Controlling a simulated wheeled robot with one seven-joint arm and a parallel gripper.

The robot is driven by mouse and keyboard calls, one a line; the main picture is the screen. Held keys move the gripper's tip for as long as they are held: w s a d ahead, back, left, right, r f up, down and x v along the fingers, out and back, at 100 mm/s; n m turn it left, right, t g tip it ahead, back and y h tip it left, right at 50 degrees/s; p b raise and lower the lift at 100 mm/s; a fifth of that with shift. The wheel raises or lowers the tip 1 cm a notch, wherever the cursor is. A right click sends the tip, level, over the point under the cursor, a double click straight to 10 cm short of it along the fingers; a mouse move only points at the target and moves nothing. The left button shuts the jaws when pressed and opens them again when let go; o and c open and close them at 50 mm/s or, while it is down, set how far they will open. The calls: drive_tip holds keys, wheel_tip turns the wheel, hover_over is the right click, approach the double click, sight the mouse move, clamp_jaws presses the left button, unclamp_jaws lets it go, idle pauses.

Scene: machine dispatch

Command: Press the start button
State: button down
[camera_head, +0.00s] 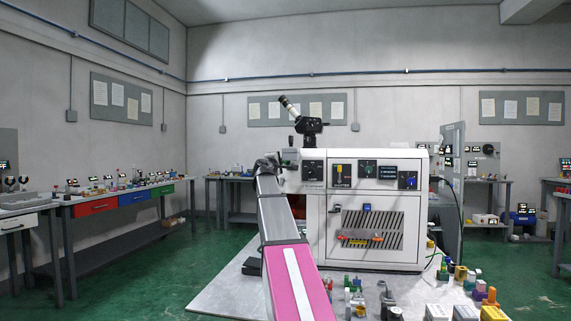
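A white machine (375,262) stands on the table in the middle of the view. Dark control plates run along its upper front. One carries a yellow lever (340,173) above a small label, one a green-marked round control (368,169), one a small display (388,172), and the rightmost a blue control (409,181). I cannot read which one is the start button. My arm reaches forward from the bottom of the view to the machine's left side. My gripper (269,162) is small and dark there, beside the machine's upper left corner. Its fingers are too small to tell open from shut.
A black device with a white tube (308,124) stands on top of the machine. Several small coloured parts and blocks (466,312) crowd the table's front right. A bare strip of table (215,297) lies left of my arm. Workbenches (100,210) line the walls; the green floor between is open.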

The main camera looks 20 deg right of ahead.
drive_tip(key=shift+w+d+f, duration=0.1)
drive_tip(key=shift+d+f, duration=0.05)
drive_tip(key=shift+d, duration=0.2)
idle(0.7)
idle(0.4)
drive_tip(key=shift+s+a+r, duration=0.2)
drive_tip(key=shift+a+r, duration=0.1)
drive_tip(key=shift+a, duration=0.45)
drive_tip(key=shift+a, duration=0.1)
drive_tip(key=shift+s+a+r, duration=0.15)
drive_tip(key=shift+a+r, duration=0.1)
drive_tip(key=shift+a, duration=0.5)
drive_tip(key=shift+s+a+r, duration=0.15)
drive_tip(key=shift+a+r, duration=0.15)
drive_tip(key=shift+a, duration=0.4)
drive_tip(key=shift+s+a+r, duration=0.15)
drive_tip(key=shift+a+r, duration=0.1)
drive_tip(key=shift+a, duration=0.5)
drive_tip(key=shift+a+f, duration=0.1)
